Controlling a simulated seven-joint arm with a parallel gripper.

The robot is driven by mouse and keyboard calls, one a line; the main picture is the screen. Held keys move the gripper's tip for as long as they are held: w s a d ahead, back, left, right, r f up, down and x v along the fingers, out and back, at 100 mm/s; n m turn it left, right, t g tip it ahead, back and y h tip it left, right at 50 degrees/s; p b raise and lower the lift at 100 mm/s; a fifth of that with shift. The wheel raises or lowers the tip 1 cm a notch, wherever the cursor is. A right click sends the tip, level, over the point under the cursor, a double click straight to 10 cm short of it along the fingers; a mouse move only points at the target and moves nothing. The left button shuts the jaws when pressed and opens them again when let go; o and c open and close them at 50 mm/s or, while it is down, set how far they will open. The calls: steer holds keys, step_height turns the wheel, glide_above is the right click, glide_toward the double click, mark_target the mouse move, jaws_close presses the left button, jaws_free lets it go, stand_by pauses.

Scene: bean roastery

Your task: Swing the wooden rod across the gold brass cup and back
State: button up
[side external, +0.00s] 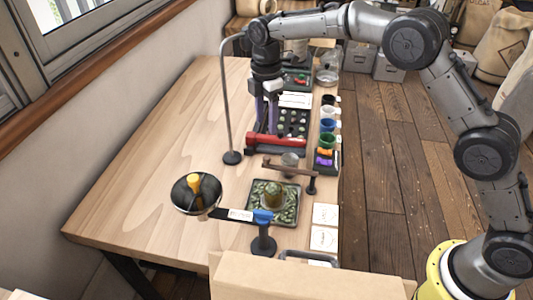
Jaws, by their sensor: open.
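A brown wooden rod (288,167) lies level on a short dark post (312,187) at the right edge of the table. A small greyish cup (290,159) stands by the rod, partly behind it. A gold-olive cup (274,194) stands in a square tray (251,215) of green beans, in front of the rod; it looks like the brass cup. The rod does not appear to lie over this cup. My gripper (266,125) points down, open, behind the rod and apart from it. Its fingertips are close to a red bar (278,142), and contact cannot be told.
A dark pan (183,206) with a yellow-handled thing sits left of a blue-topped stand (263,230). A tall thin metal pole (227,110) rises left of my gripper. Several coloured cups (327,140) line the right edge. A cardboard box (310,280) fills the front. The table's left side is clear.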

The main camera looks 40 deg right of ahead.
mark_target(266, 157)
step_height(266, 157, down, 12)
steer(key=shift+f, duration=0.25)
stand_by(0.3)
jaws_close()
steer(key=shift+r, duration=0.1)
stand_by(1.2)
